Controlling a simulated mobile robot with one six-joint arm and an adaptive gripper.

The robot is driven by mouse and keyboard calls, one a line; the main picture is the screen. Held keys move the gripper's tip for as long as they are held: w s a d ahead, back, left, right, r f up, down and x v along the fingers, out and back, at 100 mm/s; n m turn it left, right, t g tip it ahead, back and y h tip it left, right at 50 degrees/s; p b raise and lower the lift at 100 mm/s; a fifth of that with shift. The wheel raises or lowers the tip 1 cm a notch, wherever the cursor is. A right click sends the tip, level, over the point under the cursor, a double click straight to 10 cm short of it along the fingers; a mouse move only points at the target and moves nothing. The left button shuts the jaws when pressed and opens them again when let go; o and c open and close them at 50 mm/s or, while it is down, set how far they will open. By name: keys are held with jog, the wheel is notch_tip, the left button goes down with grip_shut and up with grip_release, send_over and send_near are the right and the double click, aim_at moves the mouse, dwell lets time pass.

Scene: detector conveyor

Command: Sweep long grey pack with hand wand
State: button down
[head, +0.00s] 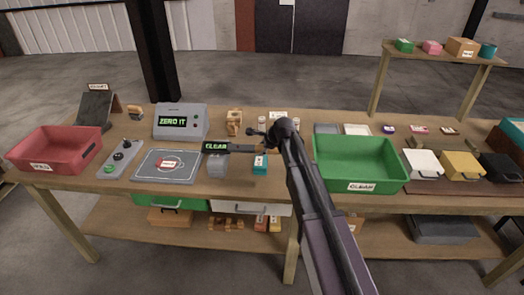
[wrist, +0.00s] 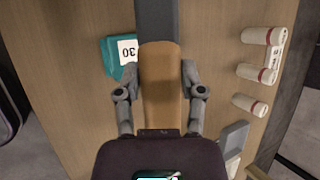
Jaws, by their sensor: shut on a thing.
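My gripper (head: 265,143) is shut on the hand wand's tan handle (wrist: 160,85), seen in the wrist view. The wand (head: 228,148) points left over the bench, and its small display reads CLEAR in green. A grey pack (head: 217,166) stands on the bench just below the wand's display end, which partly covers it. I cannot tell whether the two touch. The wrist view shows the wand's dark shaft (wrist: 156,20) running out of the top, and the grey pack does not show there. A teal pack (head: 260,164) numbered 30 is beside the wand.
A green tray (head: 360,187) marked CLEAR stands to the right, a red tray (head: 55,165) far left. Behind is a grey box (head: 194,111) reading ZERO IT. A grey plate (head: 150,177) bears a small red item. White cylinders (wrist: 257,72) stand behind the wand.

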jog(key=shift+w, duration=0.55)
dwell(3.7)
jog(key=shift+r+p, duration=3)
